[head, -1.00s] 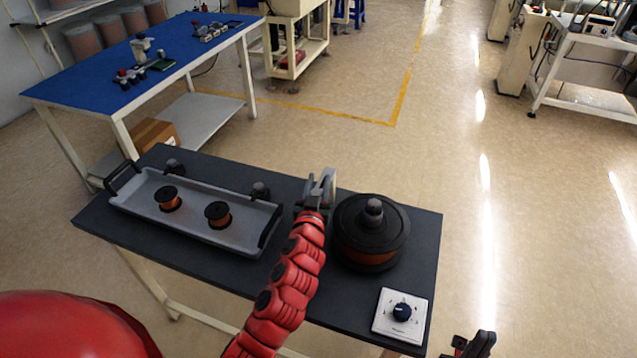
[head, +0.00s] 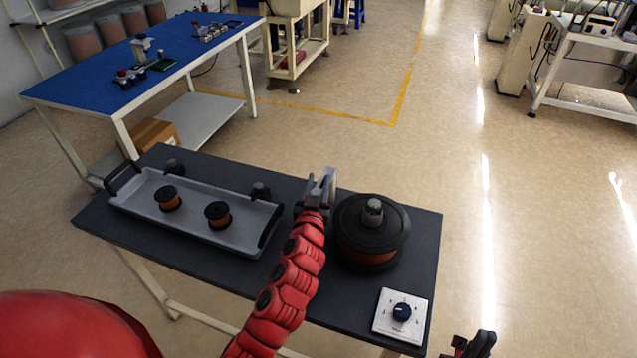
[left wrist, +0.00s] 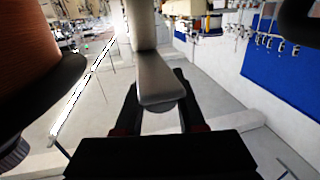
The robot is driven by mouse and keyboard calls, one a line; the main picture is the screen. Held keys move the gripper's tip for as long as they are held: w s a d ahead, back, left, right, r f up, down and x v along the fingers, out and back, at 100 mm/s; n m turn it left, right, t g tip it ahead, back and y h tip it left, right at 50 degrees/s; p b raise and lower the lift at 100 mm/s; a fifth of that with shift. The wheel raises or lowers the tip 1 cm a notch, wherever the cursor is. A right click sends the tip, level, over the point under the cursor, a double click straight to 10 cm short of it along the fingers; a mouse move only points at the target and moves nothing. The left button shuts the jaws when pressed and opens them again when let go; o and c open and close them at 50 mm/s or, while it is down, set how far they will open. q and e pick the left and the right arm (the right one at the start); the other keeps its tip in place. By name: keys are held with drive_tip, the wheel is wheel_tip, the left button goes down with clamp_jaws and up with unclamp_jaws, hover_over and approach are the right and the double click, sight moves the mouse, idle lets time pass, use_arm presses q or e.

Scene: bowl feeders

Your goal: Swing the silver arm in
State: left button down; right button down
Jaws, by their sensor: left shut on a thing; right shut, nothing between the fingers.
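The silver arm (head: 328,184) stands at the back of the dark table, just left of the black bowl feeder (head: 362,218) with its copper-coloured band. My left gripper (head: 313,198) is shut on the silver arm. In the left wrist view the silver arm (left wrist: 160,82) runs down from the top, and its rounded end sits between the two dark fingers of the left gripper (left wrist: 160,105). My left forearm hides part of the table. My right gripper (head: 474,344) is shut and empty at the bottom edge, right of the table.
A grey tray (head: 190,228) with two copper spools (head: 168,199) lies on the table's left. A white dial plate (head: 388,327) is at the front right corner. A blue workbench (head: 100,85) stands behind left.

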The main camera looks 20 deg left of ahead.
use_arm(q)
drive_tip(key=shift+d+f+n+g+y+b, duration=0.2)
drive_tip(key=shift+d+n+y+b, duration=0.6)
drive_tip(key=shift+b, duration=2.2)
drive_tip(key=shift+d+r+n+g+y+b, duration=0.1)
drive_tip(key=shift+n+g+y+b, duration=0.3)
drive_tip(key=shift+y+b, duration=1.7)
drive_tip(key=shift+n+h+b, duration=0.3)
drive_tip(key=shift+h+b, duration=0.3)
drive_tip(key=shift+b, duration=0.5)
drive_tip(key=c, duration=0.5)
unclamp_jaws()
